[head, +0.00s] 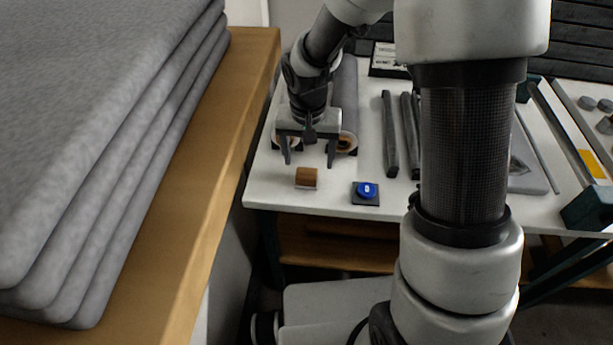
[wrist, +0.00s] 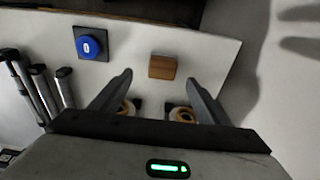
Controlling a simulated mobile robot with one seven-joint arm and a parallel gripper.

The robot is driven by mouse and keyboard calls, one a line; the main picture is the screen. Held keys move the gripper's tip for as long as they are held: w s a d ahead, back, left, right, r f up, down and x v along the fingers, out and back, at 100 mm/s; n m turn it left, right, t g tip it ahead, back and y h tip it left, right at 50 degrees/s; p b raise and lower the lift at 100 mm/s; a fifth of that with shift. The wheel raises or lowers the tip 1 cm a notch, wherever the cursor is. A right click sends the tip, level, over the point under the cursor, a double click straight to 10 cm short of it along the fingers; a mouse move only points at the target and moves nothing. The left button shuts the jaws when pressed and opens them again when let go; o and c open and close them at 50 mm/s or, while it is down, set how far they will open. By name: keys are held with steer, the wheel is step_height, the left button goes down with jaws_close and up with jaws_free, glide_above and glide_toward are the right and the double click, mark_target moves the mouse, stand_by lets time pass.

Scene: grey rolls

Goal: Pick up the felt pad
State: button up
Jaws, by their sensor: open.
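A small dark grey square pad (head: 373,200), which looks like the felt pad, lies flat on the white table near its front edge. A round blue object (head: 367,189) with a white mark sits on top of it and hides its middle. In the wrist view the pad (wrist: 94,54) and the blue object (wrist: 88,45) are at the upper left. My gripper (head: 309,161) is open and empty, pointing down above the table, behind and left of the pad. In the wrist view my gripper (wrist: 159,78) has a brown wooden block (wrist: 162,67) just ahead between its fingertips, apart from them.
The brown block (head: 306,177) stands left of the pad. Grey rolls (head: 345,95) lie behind and beside my gripper. Dark bars (head: 390,135) lie to the right. A wooden bench (head: 215,150) with stacked grey sheets (head: 100,110) borders the left.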

mark_target(307, 173)
steer(key=f, duration=0.5)
steer(key=w+f+b, duration=0.1)
steer(key=f, duration=0.2)
steer(key=shift+a, duration=0.2)
steer(key=shift+r, duration=0.1)
steer(key=c, duration=1.1)
steer(key=shift+r+p, duration=0.75)
steer(key=shift+r, duration=4.25)
steer(key=shift+c, duration=0.2)
